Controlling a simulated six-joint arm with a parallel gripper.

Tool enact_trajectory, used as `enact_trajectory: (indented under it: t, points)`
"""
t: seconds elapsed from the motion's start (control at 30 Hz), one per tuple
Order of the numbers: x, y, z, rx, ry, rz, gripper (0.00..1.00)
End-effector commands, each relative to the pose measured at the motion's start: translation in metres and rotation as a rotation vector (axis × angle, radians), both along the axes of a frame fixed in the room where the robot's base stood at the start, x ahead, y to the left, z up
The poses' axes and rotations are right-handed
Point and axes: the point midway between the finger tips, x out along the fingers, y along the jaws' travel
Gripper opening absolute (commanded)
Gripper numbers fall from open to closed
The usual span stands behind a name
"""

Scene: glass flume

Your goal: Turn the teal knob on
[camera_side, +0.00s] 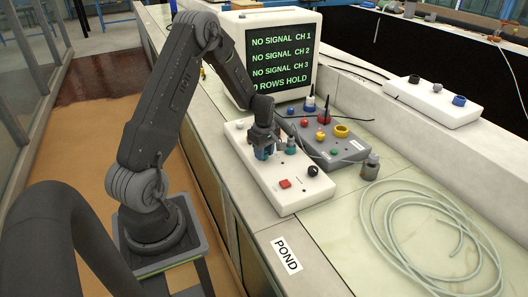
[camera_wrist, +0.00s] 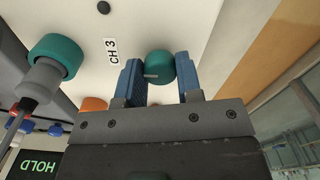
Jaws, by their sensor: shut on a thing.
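A round teal knob (camera_wrist: 160,63) sits between my gripper's blue fingers in the wrist view, on the white control box (camera_side: 303,191). A pale pointer mark shows on its near side. The printed label "CH 3" (camera_wrist: 112,51) is left of it. My gripper (camera_wrist: 159,78) is shut on this knob; in the side view my gripper (camera_side: 264,152) points down at the white box and hides the knob. A second teal piece with a grey collar and a cable (camera_wrist: 55,57) stands apart to the left in the wrist view.
A red button (camera_side: 285,184) and a black knob (camera_side: 313,171) are on the white box. A grey box (camera_side: 340,150) with several coloured knobs stands close behind.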

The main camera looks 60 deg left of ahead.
Motion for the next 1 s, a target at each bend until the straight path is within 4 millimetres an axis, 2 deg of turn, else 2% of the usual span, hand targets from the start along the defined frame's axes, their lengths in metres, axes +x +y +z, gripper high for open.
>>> enact_trajectory:
  t: [0.27, 0.47, 1.0]
  points:
    - [0.0002, 0.0001, 0.0003, 0.0, -0.001, -0.018, 0.09]
    - [0.0002, 0.0001, 0.0004, 0.0, 0.0, -0.1, 0.09]
    - [0.0, 0.0, 0.0005, 0.0, 0.0, -0.574, 0.09]
